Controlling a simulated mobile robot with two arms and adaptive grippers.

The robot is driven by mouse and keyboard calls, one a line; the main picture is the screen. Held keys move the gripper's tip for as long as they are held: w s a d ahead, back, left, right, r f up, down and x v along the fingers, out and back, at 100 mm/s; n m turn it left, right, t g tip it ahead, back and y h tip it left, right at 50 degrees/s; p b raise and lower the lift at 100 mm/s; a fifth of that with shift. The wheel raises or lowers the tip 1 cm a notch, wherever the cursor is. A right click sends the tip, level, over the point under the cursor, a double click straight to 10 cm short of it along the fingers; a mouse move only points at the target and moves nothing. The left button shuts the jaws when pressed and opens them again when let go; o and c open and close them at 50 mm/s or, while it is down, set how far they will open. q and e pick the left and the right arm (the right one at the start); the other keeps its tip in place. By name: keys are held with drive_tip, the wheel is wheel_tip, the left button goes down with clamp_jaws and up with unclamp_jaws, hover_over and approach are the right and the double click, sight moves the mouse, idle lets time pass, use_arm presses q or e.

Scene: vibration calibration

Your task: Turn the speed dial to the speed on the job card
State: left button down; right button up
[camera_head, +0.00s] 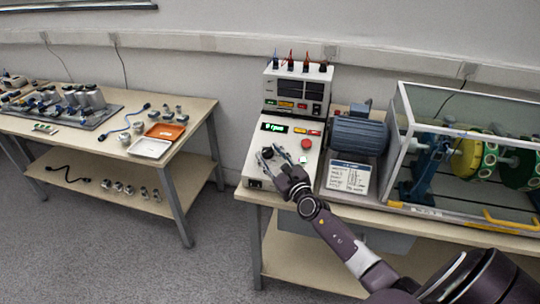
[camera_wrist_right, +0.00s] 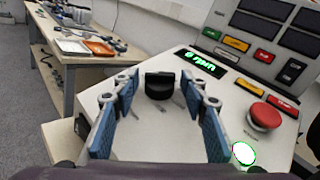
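The black speed dial (camera_wrist_right: 160,85) sits on the sloped white control panel (camera_head: 254,175), below a green display (camera_head: 274,127) that reads about 0 rpm. In the right wrist view the display (camera_wrist_right: 203,62) also shows zero. My right gripper (camera_head: 272,155) is open over the panel. In the right wrist view its blue-padded fingers (camera_wrist_right: 158,92) stand either side of the dial, with gaps visible, and no contact shows. The job card (camera_head: 348,177) is right of the panel; its text is too small to read. My left gripper is not in view.
A red stop button (camera_head: 306,144) and a lit green button (camera_wrist_right: 243,153) are right of the dial. A blue motor (camera_head: 358,135) and a framed guard (camera_head: 404,120) stand further right. A second table (camera_head: 205,108) with parts is at left, beyond an open gap.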

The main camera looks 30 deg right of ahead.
drive_tip(key=c, duration=0.9)
drive_tip(key=shift+o, duration=0.2)
drive_tip(key=shift+h, duration=0.3)
